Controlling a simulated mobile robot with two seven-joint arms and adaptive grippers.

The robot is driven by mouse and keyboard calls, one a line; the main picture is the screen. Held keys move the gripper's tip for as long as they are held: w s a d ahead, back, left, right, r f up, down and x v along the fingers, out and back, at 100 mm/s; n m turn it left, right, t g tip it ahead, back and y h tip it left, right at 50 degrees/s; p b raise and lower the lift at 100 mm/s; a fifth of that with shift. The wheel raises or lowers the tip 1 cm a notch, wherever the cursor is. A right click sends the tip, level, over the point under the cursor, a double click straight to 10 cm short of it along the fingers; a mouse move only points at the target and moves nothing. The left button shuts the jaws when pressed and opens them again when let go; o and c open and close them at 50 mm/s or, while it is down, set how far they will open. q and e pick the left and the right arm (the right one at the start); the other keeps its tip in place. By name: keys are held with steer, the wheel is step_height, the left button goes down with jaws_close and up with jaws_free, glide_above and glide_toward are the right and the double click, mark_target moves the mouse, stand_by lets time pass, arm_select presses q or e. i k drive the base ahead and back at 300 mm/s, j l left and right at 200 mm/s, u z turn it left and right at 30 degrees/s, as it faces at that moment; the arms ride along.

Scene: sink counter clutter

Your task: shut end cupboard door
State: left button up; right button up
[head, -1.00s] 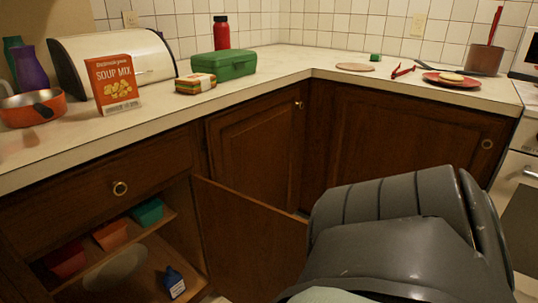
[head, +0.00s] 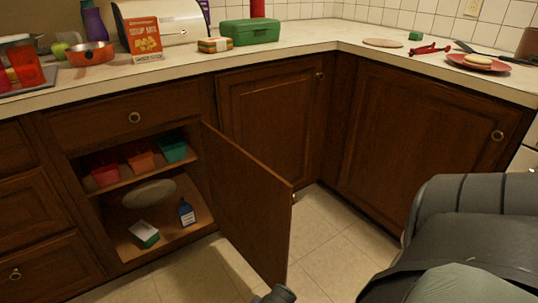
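The end cupboard door (head: 248,205) is brown wood and stands wide open, swung out from the cupboard below the drawer. Its small knob (head: 293,197) shows at the free edge. The open cupboard (head: 125,255) shows a shelf and its contents. A bulky grey link of my arm fills the lower right in the head view. A small dark grey part of mine shows at the bottom edge, close to the door's lower corner; I cannot tell whether it touches. No gripper fingers are visible.
Red, orange and green bins (head: 140,161) sit on the cupboard shelf. Below are a pale oval thing (head: 149,193), a blue bottle (head: 186,211) and a green-and-white box (head: 145,234). The tiled floor (head: 325,240) right of the door is clear. Closed cupboards flank the corner.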

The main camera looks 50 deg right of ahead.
mark_target(253, 203)
steer(key=k+l, duration=0.2)
steer(key=l, duration=0.15)
steer(key=k+l, duration=0.15)
steer(key=l, duration=0.15)
steer(key=k+l, duration=0.2)
steer(key=l, duration=0.15)
